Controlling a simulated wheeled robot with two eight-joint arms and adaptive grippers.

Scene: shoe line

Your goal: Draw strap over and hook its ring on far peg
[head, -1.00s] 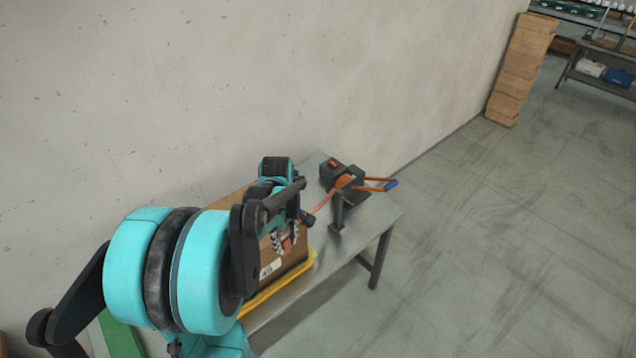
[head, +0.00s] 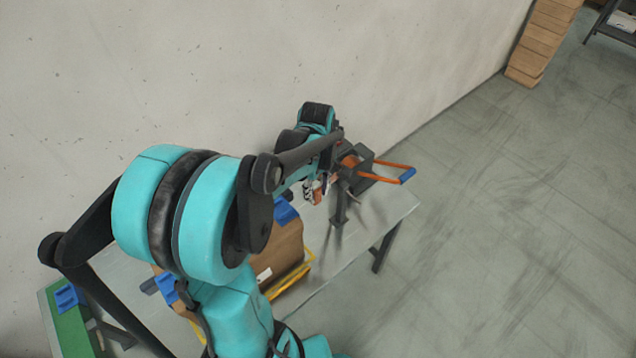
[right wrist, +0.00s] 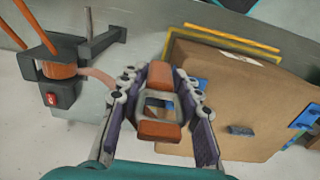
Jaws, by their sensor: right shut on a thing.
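My right gripper (head: 318,188) is beside the strap unit (head: 356,168) at the table's right end. The pale orange strap (right wrist: 98,76) runs left from the ring to an orange spool (right wrist: 60,70) in the unit. The cardboard box (head: 278,247), with blue corner pieces (head: 286,212), stands close by; the strap is not over it. I cannot make out the far peg. My left gripper is not in view.
A yellow frame (head: 290,282) runs round the box's base on the grey table (head: 388,203). A dark post (head: 340,207) stands beside the strap unit, whose orange handle (head: 395,166) sticks out right.

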